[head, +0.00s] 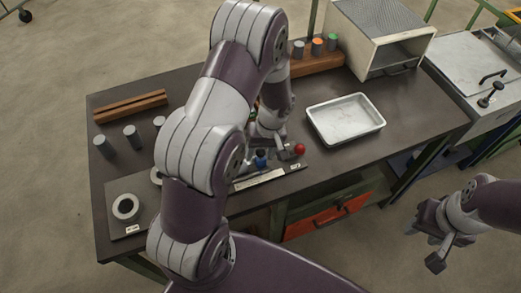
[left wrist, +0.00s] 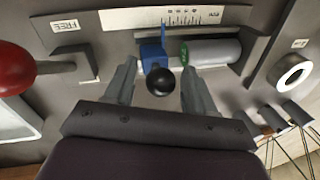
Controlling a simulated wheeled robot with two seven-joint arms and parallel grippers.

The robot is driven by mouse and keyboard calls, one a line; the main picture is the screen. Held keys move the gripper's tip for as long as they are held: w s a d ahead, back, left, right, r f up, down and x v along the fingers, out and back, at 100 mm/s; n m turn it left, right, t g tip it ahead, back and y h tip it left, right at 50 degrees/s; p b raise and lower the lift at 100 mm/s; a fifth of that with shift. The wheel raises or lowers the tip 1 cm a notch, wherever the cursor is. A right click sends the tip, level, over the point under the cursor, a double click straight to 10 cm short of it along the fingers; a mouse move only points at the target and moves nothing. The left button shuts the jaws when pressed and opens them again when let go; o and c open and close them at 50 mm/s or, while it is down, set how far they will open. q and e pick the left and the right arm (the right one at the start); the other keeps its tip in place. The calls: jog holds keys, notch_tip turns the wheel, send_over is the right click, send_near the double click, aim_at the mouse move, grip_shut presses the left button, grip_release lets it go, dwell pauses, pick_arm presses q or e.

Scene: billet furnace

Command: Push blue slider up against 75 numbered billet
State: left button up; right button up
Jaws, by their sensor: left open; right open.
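The blue slider (left wrist: 152,55) sits on the measuring fixture in the left wrist view, with a black ball knob (left wrist: 160,82) on it. It also shows in the head view (head: 261,159). A grey billet (left wrist: 215,52) with a green end lies to its right in the left wrist view, a small gap apart. No number is readable on it. My left gripper (left wrist: 160,88) is open, its fingers on either side of the knob, apart from it. In the head view my left arm hides most of the fixture. My right gripper (head: 438,246) is open and empty, off the table's right side.
A red ball knob (head: 299,149) stands beside the slider. A white tray (head: 346,118) lies right of it. Grey billets (head: 132,136) stand at the left, and a ring (head: 125,207) at front left. A wooden rack (head: 318,64) and a furnace box (head: 378,35) stand behind.

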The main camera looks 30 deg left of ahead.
pick_arm(q)
grip_shut()
jog(key=shift+s+a+b, duration=0.4)
jog(key=shift+s+a, duration=0.55)
jog(key=shift+s, duration=0.2)
jog(key=shift+d+r, duration=0.1)
jog(key=shift+c, duration=0.8)
grip_release()
jog(key=shift+o, duration=0.8)
jog(key=shift+s+a, duration=0.15)
jog(key=shift+a, duration=0.1)
jog(key=shift+d, duration=0.15)
notch_tip(320, 180, up, 12)
jog(key=w+d, duration=0.1)
jog(key=d, duration=0.1)
jog(key=shift+w+r, duration=0.2)
jog(key=shift+w, duration=0.2)
